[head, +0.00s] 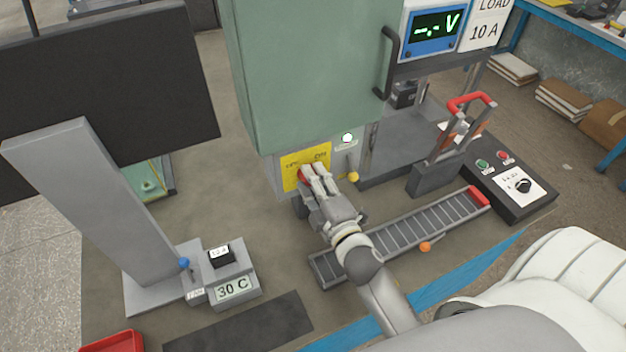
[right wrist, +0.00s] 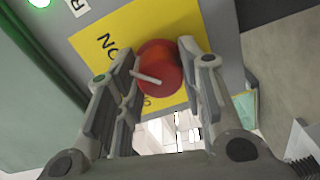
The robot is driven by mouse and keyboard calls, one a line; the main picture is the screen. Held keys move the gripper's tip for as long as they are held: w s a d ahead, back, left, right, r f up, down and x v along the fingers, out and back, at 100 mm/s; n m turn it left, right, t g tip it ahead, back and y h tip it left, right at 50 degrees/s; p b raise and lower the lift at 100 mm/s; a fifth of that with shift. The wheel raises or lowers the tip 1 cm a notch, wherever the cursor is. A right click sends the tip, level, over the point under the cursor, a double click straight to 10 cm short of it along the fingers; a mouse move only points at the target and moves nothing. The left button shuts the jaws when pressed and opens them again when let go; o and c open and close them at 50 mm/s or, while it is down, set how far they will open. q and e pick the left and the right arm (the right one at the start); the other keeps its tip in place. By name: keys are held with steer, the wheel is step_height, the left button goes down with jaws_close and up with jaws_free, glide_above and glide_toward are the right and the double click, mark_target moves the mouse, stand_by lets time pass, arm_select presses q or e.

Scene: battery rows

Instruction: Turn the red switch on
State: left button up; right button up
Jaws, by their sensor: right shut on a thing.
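The red switch (right wrist: 163,62) is a round red knob with a pale pointer line, on a yellow plate (right wrist: 107,55) with black lettering. In the head view the knob (head: 302,176) shows only as a small red patch, mostly hidden by my fingers. My right gripper (head: 314,176) is at the plate, with its fingers on both sides of the knob and shut on it. In the right wrist view the pointer line lies slanted, its outer end towards the left finger. My left gripper is not in view.
A green cabinet (head: 300,70) overhangs the yellow plate. A lit lamp (head: 347,138) and a yellow-tipped lever (head: 353,176) are right of it. A slatted rack (head: 400,232) lies below, and a grey post (head: 90,200) stands at left.

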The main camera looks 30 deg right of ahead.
steer(key=o, duration=1)
steer(key=shift+o, duration=0.2)
steer(key=s, duration=1.2)
steer(key=shift+a, duration=0.3)
